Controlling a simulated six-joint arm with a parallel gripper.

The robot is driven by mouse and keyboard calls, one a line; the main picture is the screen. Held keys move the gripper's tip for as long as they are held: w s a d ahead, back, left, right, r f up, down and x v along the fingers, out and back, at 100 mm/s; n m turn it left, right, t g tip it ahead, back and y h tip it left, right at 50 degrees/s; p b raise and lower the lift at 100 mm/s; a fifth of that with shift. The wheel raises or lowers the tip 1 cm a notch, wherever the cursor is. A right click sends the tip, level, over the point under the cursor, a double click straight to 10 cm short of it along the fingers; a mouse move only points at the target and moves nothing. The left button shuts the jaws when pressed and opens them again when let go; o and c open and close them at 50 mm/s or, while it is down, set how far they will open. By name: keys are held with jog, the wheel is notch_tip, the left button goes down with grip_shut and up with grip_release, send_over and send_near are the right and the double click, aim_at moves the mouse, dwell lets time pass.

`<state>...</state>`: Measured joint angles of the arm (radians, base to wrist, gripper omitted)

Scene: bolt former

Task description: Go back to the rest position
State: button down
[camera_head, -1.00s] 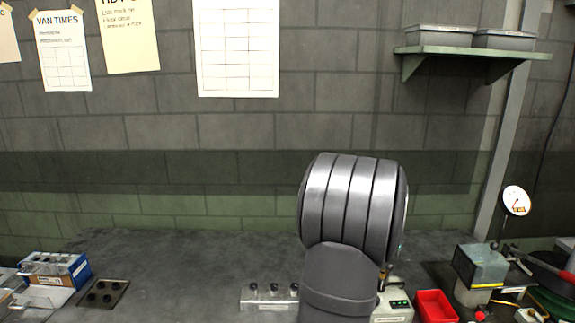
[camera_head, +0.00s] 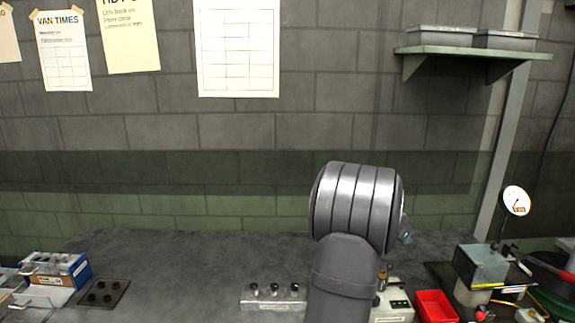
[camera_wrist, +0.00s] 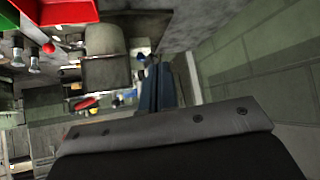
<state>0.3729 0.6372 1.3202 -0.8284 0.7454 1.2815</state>
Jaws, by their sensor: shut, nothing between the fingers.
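My gripper (camera_wrist: 158,84) shows in the wrist view as two dark blue fingers, side by side and closed together with nothing between them. It is up in the air and touches nothing that I can see. In the head view my grey arm stands at the centre right and hides most of the gripper. Only a small part shows past the arm's right side.
A clear block with black knobs (camera_head: 273,296), a dark plate with holes (camera_head: 104,293) and a blue box (camera_head: 58,268) are left.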

jog(key=v, duration=0.5)
jog(key=c, duration=2.2)
grip_release()
jog(key=shift+f, duration=0.1)
